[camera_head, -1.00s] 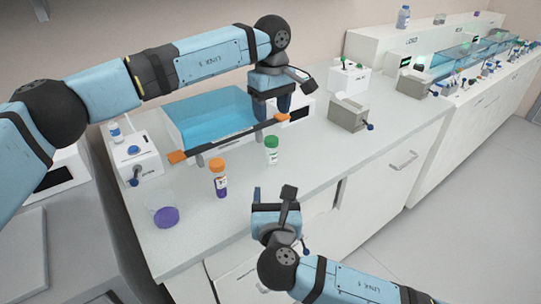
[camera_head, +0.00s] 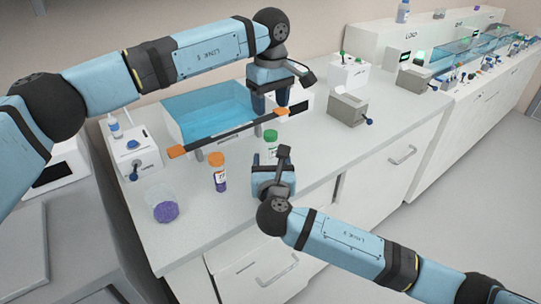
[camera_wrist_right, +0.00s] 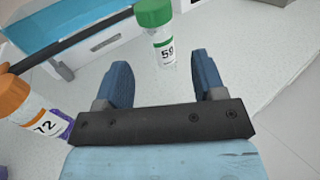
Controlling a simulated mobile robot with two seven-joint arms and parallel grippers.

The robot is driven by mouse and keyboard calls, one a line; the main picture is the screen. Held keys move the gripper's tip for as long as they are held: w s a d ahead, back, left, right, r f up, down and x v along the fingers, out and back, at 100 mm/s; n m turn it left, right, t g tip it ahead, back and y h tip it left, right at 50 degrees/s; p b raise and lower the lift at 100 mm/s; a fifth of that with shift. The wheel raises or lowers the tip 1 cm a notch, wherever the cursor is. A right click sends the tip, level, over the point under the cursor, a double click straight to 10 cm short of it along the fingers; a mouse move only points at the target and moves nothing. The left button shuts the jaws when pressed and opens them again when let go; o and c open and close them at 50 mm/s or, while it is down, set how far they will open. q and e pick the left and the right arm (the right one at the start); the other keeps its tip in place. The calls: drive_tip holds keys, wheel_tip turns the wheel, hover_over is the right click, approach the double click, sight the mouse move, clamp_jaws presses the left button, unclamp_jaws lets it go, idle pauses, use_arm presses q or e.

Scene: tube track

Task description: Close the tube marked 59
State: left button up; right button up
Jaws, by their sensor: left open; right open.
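The tube marked 59 (camera_wrist_right: 166,50) stands upright on the bench with a green cap (camera_wrist_right: 153,14) at its top; whether the cap is tight cannot be told. The tube also shows in the head view (camera_head: 271,149), its lower end partly hidden by my right gripper. My right gripper (camera_wrist_right: 162,74) is open and empty, its fingers pointing toward the tube, which appears ahead between them. In the head view my right gripper (camera_head: 272,176) is just in front of the tube. My left gripper (camera_head: 270,104) is open and points down above the bench behind the tube.
An orange-capped tube marked 72 (camera_wrist_right: 32,118) stands left of the green one, close to my right gripper. A blue-water basin (camera_head: 205,112) with an orange-ended bar (camera_head: 225,134) lies behind. A purple-bottomed clear container (camera_head: 164,210) is at front left.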

sight(271, 150)
drive_tip(key=shift+w+a, duration=0.1)
drive_tip(key=shift+w, duration=2.1)
clamp_jaws()
